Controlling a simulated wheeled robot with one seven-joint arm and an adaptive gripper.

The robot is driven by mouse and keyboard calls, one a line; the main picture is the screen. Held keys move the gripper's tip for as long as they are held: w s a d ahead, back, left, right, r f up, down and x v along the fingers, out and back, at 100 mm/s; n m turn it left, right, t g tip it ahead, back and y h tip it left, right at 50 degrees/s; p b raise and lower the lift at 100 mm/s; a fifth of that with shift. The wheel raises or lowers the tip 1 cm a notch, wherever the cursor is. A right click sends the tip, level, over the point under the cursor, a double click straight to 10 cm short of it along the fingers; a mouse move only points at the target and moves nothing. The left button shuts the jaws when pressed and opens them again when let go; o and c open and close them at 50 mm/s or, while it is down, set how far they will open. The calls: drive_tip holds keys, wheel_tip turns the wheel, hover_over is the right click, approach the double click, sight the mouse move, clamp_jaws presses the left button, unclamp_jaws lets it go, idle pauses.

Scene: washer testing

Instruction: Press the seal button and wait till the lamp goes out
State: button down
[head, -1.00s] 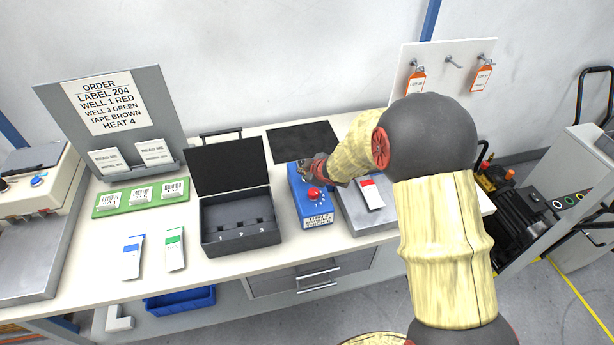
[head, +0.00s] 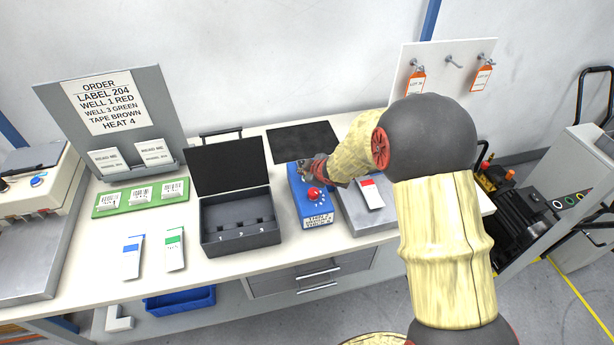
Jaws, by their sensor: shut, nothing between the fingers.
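A blue control box (head: 308,205) stands on the bench right of the open black case. It has a red domed button (head: 314,193), white marks around it and a small printed label in front. My gripper (head: 304,166) is shut and empty, low over the back end of this box, behind the red button. My wrist partly hides the box's back, so I cannot tell whether the fingertips touch it. No lit lamp can be made out on the box. A machine at the far left carries a small blue button or lamp (head: 37,181).
The open black case (head: 240,225) has numbered wells. Red (head: 371,193), green (head: 175,249) and blue (head: 132,257) marked packets lie around it. A green label tray (head: 102,210) and an order board (head: 150,95) stand at left. A dark mat (head: 300,140) lies behind.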

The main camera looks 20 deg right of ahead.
drive_tip(key=shift+s+f, duration=0.1)
drive_tip(key=shift+f, duration=0.3)
drive_tip(key=shift+r, duration=0.25)
idle(0.3)
wheel_tip(320, 180, up, 6)
drive_tip(key=p, duration=0.6)
drive_tip(key=shift+r+p, duration=0.2)
drive_tip(key=shift+p, duration=0.1)
drive_tip(key=shift+f, duration=0.1)
